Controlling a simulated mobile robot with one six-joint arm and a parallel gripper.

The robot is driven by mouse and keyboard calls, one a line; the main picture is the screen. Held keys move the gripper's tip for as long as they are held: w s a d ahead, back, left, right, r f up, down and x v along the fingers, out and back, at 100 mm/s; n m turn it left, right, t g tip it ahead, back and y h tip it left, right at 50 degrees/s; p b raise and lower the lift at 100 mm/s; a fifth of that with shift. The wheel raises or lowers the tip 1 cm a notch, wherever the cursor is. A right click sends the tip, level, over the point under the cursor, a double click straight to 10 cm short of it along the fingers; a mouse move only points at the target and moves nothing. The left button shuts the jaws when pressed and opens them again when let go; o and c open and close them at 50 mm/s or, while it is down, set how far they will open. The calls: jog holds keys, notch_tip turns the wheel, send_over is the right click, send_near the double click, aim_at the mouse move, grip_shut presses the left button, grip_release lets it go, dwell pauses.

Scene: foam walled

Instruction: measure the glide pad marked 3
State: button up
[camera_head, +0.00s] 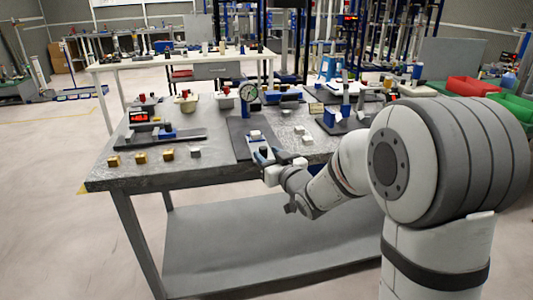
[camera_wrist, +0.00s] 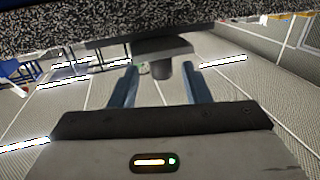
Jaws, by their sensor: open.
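Several small pale blocks lie on the grey workbench. One pale block (camera_head: 256,134) is on the dark mat (camera_head: 238,127), just beyond my gripper, and two more pale blocks (camera_head: 298,130) lie to its right. No number is legible on any of them, so I cannot tell which is marked 3. My gripper (camera_head: 261,147) is open, low over the front of the mat. In the wrist view its two blue fingers (camera_wrist: 157,86) flank a dark short cylinder (camera_wrist: 162,67) under a flat plate; they appear apart from it.
Several small brass blocks (camera_head: 140,157) and a grey block (camera_head: 195,152) stand along the bench's front left. A red digital readout (camera_head: 139,117) is at the left. A blue-based fixture (camera_head: 340,121) stands to the right.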

aim_at(266, 152)
jog(key=shift+x, duration=1.75)
